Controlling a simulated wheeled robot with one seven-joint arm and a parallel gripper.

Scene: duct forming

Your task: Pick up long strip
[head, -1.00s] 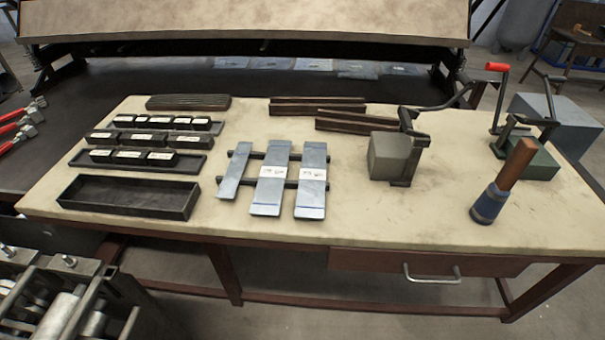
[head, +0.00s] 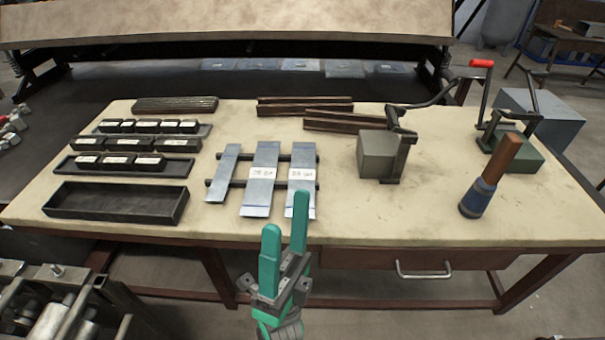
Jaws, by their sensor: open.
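Three grey metal strips lie side by side across two dark bars on the table. The left strip (head: 224,172) is narrower and has no label that I can see. The middle strip (head: 260,195) and the right strip (head: 301,172) are wider and carry white labels, too small to read. All three look similar in length. My gripper (head: 285,212) has teal fingers, is open and empty, and reaches up from the bottom of the view. Its right fingertip overlaps the lower end of the right strip in the picture. I cannot tell whether they touch.
An empty black tray (head: 117,203) lies at the front left, with racks of labelled dark blocks (head: 120,163) behind it. A grey block with a crank tool (head: 380,155) and a mallet (head: 490,178) stand at the right. The table (head: 390,220) is clear at its front middle.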

